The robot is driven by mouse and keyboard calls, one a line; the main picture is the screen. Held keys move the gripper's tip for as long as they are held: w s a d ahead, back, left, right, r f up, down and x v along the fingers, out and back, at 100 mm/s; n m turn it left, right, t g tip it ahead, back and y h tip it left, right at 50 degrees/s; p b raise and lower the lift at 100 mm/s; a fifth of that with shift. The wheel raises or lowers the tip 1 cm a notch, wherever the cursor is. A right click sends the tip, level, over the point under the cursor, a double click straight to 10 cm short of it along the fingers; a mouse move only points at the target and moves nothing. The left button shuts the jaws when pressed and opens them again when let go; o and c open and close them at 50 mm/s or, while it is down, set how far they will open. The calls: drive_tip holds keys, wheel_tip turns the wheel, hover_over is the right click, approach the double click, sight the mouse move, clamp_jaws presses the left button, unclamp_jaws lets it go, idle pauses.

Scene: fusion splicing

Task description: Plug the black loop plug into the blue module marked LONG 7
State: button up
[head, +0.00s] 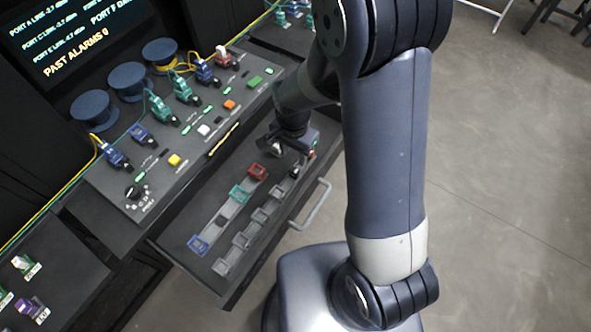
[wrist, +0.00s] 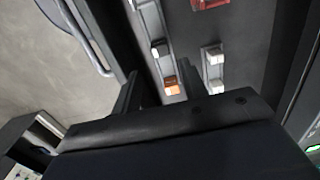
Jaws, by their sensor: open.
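Blue modules stand on the console at the front left (head: 116,154), beside it (head: 141,135) and farther back (head: 205,72). Their markings are too small to read, so I cannot tell which is LONG 7. I cannot pick out the black loop plug with certainty. My gripper (head: 287,150) is low over the far part of the open drawer (head: 178,249), partly hidden by my arm. In the wrist view a dark finger rises beside a rail with white and orange pieces (wrist: 171,86).
The drawer holds a blue holder (head: 198,244), a green one (head: 239,194), a red one (head: 257,172) and several grey ones. A drawer handle (head: 313,206) sticks out in front. Green modules, coloured buttons and a dial (head: 134,192) crowd the console. Open floor lies right.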

sight(294, 170)
drive_tip(key=shift+o, duration=0.5)
wheel_tip(294, 170, down, 9)
drive_tip(key=b, duration=0.7)
idle(1.0)
clamp_jaws()
idle(0.3)
drive_tip(key=shift+r, duration=0.1)
drive_tip(key=shift+r+p, duration=1.95)
drive_tip(key=shift+r, duration=0.95)
